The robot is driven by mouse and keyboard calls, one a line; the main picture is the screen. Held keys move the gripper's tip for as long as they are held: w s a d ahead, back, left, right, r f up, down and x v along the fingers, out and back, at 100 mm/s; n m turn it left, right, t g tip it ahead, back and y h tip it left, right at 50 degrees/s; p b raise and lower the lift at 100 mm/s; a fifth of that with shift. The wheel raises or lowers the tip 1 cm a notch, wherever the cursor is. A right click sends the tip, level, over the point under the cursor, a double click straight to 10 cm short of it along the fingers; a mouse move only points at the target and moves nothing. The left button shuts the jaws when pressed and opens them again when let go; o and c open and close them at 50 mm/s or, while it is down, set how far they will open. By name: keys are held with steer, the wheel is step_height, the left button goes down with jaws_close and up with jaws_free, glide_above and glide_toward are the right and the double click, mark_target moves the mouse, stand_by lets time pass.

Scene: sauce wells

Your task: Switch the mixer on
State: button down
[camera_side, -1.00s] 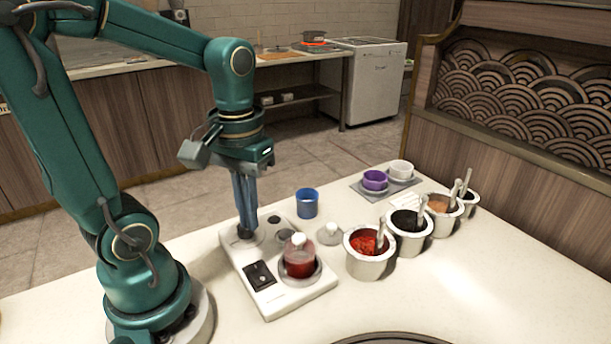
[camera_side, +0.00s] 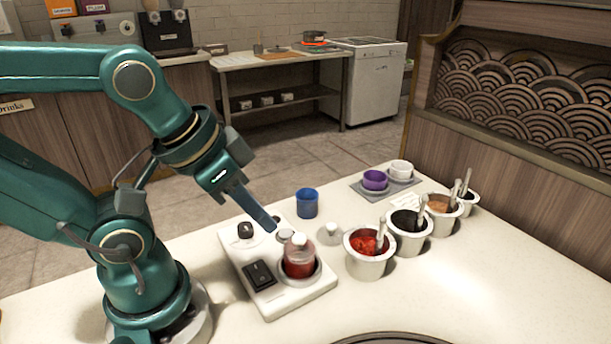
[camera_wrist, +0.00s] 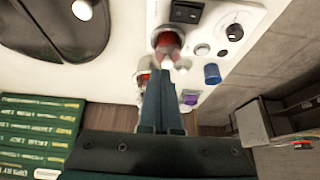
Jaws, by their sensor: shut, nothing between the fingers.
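The mixer (camera_side: 270,308) is a white slab-shaped unit on the counter. It has a black rocker switch (camera_side: 259,275) at its front left and a dark round knob (camera_side: 245,230) at its back left. A jar of red sauce (camera_side: 299,262) with a white cap sits in its round seat. My gripper (camera_side: 274,228) is shut and empty, tilted down to the right, above the back part of the mixer and behind the jar. In the wrist view the fingers (camera_wrist: 163,80) point toward the jar (camera_wrist: 168,42), and the rocker switch (camera_wrist: 186,11) shows beyond it at the top edge.
A blue cup (camera_side: 307,203) stands behind the mixer. Several metal sauce wells with spoons, the nearest holding red sauce (camera_side: 368,243), stand to the right. A purple cup (camera_side: 375,180) and a white cup (camera_side: 401,170) sit on a grey tray.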

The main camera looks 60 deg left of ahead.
mark_target(255, 263)
steer(key=a+g, duration=0.1)
steer(key=g, duration=0.1)
steer(key=a+r+g+y, duration=0.1)
steer(key=a+r+g, duration=0.1)
steer(key=g, duration=0.1)
steer(key=shift+w+a+g, duration=0.2)
steer(key=shift+a+g, duration=0.1)
steer(key=shift+a, duration=0.1)
stand_by(0.4)
steer(key=f, duration=0.4)
steer(key=a+f, duration=0.1)
steer(key=f, duration=0.8)
steer(key=shift+a+f, duration=0.35)
steer(key=shift+f, duration=0.05)
steer(key=shift+f, duration=0.2)
steer(key=shift+d+r, duration=0.1)
